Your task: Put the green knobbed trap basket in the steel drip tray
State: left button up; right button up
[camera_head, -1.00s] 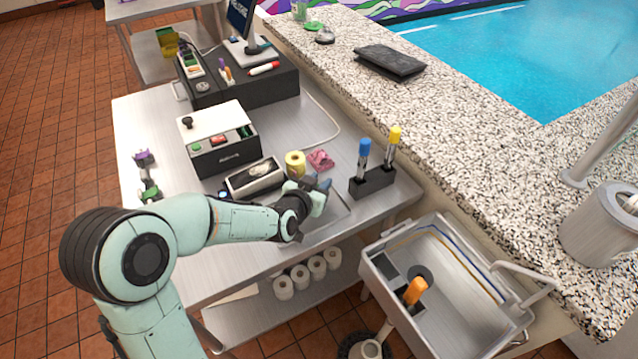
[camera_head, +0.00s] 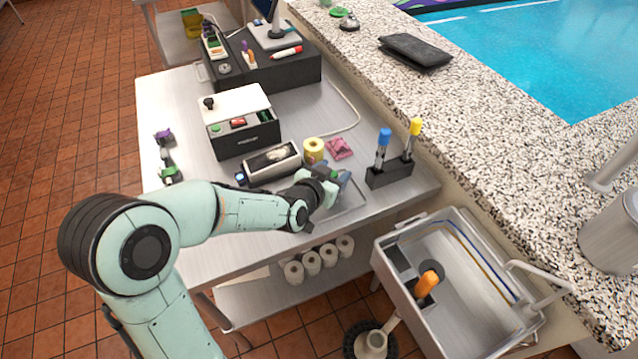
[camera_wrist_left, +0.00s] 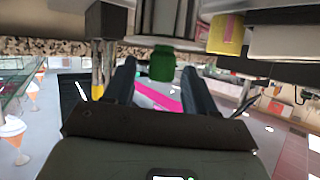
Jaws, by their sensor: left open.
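The green knobbed trap basket appears to be the small green piece (camera_head: 334,174) beside my left gripper, mostly hidden by it in the head view. In the left wrist view a green jar-like body (camera_wrist_left: 162,62) shows beyond and between the two fingers. My left gripper (camera_head: 343,186) is open above the steel drip tray (camera_head: 352,208), near its back side; it also shows in the left wrist view (camera_wrist_left: 165,85). I cannot tell whether the green piece rests inside the tray or touches a finger. My right gripper is not in view.
A yellow roll (camera_head: 313,150), a pink packet (camera_head: 339,148) and a black-edged box (camera_head: 272,163) stand close behind the gripper. A black holder (camera_head: 388,174) with blue and yellow-topped sticks is at right. A steel sink (camera_head: 465,300) stands at the front right.

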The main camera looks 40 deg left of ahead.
pick_arm(q)
jog(key=v, duration=1)
jog(key=shift+b, duration=0.35)
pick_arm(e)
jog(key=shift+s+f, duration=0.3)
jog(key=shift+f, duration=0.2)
pick_arm(q)
jog(key=shift+f, duration=0.1)
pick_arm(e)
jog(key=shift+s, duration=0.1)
